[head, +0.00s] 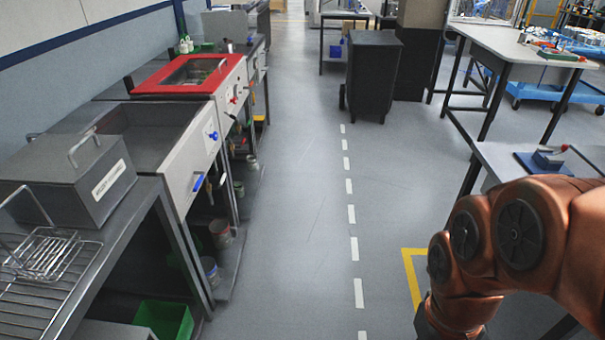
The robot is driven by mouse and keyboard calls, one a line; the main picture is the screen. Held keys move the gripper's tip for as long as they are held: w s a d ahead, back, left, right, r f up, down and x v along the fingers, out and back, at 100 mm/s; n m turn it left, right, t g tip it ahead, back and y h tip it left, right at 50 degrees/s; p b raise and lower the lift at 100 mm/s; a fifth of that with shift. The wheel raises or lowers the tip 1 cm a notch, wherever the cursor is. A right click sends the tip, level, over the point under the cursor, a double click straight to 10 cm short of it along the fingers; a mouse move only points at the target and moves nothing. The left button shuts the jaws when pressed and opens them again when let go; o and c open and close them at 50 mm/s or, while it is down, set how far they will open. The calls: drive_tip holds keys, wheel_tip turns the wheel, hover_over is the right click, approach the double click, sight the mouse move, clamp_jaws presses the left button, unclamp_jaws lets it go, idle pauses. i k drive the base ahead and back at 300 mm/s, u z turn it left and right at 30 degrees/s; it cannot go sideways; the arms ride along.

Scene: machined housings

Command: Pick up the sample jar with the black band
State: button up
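I cannot make out a sample jar with a black band. Several small containers, too small to read for a band, stand on the low shelf under the left benches; one is a pale can with a reddish part (220,233). Small white bottles (186,45) stand at the back left. Pale round items (585,36) at the far upper right are too small to identify. My copper arm crosses the lower right, but its gripper is out of the picture.
A grey floor aisle (300,200) with dashed white lines runs clear down the middle. On the left are a grey lidded box (70,185), a wire rack (48,255), a red-topped unit (150,80) and a green bin (165,320). A black wheeled cabinet (374,75) and tables (500,45) stand right.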

sight(238, 187)
drive_tip(key=z, duration=0.4)
drive_tip(key=i, duration=1.5)
drive_tip(key=u, duration=0.6)
drive_tip(key=i, duration=1)
drive_tip(key=u, duration=1.35)
drive_tip(key=i, duration=0.35)
drive_tip(key=u, duration=0.35)
